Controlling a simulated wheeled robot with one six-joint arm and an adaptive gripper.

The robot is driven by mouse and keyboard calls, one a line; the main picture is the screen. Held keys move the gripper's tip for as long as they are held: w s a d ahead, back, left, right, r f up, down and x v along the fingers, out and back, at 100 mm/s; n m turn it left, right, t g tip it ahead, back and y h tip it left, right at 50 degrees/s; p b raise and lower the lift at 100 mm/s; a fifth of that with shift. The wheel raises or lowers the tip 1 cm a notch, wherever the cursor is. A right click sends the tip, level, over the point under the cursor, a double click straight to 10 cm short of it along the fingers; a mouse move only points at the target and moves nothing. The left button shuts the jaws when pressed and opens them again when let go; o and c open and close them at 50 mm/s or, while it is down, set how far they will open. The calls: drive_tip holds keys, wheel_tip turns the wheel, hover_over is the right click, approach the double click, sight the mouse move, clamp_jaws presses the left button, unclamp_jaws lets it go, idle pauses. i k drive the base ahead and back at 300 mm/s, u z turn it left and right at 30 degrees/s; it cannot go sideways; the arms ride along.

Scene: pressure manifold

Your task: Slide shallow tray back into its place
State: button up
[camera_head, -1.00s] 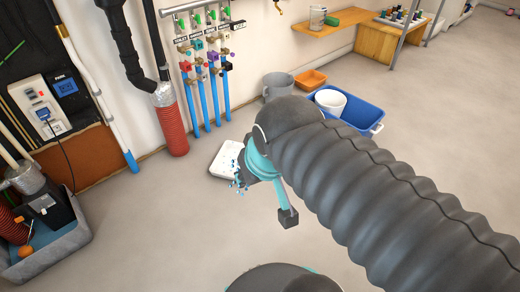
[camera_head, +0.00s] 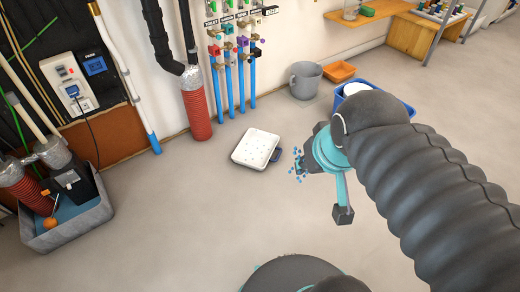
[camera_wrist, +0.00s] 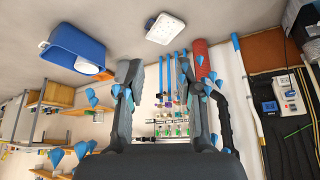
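A shallow white tray (camera_head: 256,147) with small dark marks on its face and a dark blue piece at its right edge lies on the floor before the wall pipes. It also shows at the top of the wrist view (camera_wrist: 166,28). My gripper (camera_head: 308,160) is to the right of the tray in the head view, apart from it. In the wrist view the two fingers of my gripper (camera_wrist: 164,92) stand wide apart with nothing held between them. The tray's place cannot be told for certain.
A red duct (camera_head: 196,116) and blue pipes (camera_head: 229,90) stand along the wall behind the tray. A grey box (camera_head: 68,225) is at left. Floor around the tray is clear.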

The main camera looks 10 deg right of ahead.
sight(256, 148)
drive_tip(key=z, duration=1.35)
drive_tip(key=i, duration=1.25)
drive_tip(key=u, duration=2.25)
